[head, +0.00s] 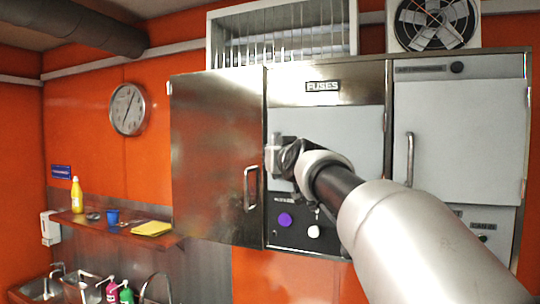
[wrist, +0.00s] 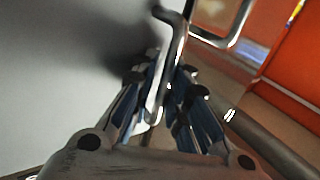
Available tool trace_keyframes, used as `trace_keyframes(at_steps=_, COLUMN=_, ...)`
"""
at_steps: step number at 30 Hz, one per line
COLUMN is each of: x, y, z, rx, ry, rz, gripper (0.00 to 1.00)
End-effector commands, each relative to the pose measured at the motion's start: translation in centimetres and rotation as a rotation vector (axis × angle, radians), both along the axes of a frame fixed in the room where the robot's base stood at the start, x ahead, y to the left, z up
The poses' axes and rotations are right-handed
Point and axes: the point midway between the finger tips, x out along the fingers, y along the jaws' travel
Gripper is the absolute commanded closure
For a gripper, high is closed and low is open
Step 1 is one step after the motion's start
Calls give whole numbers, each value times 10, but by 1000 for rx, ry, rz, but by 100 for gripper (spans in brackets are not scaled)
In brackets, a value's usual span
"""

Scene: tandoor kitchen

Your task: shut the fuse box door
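The fuse box (head: 288,87) carries a FUSES label, with a grey door (head: 345,128) below it in the head view. My gripper (head: 283,158) is at the door's left side, and my arm covers part of the door. In the wrist view, a bent metal handle (wrist: 171,35) runs between the fingers of my gripper (wrist: 167,78), which look closed around it. The grey door surface (wrist: 60,70) fills the left of that view. I cannot tell how far the door stands ajar.
A brown metal door (head: 215,150) with its own handle (head: 250,188) is left of the fuse box. A grey door (head: 465,140) with a handle is to the right. Knobs (head: 285,219) sit below. A shelf (head: 110,231) with small items is farther left.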

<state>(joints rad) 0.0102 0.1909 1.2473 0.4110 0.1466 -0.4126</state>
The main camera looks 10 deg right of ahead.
Motion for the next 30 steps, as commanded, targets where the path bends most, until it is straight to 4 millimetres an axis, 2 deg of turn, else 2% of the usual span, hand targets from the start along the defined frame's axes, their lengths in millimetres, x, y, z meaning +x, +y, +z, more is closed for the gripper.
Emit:
trace_keyframes(at_steps=10, x=-1, y=0, z=1, rx=2, ry=-3, rz=0, gripper=83)
trace_keyframes(at_steps=14, x=-11, y=0, z=3, rx=3, ry=-4, rz=0, gripper=83)
trace_keyframes(at_steps=17, x=-26, y=-1, z=3, rx=4, ry=-4, rz=0, gripper=83)
trace_keyframes(at_steps=24, x=-78, y=-3, z=2, rx=3, ry=-4, rz=0, gripper=83)
trace_keyframes(at_steps=30, x=-110, y=-5, z=2, rx=2, ry=-2, rz=-1, gripper=83)
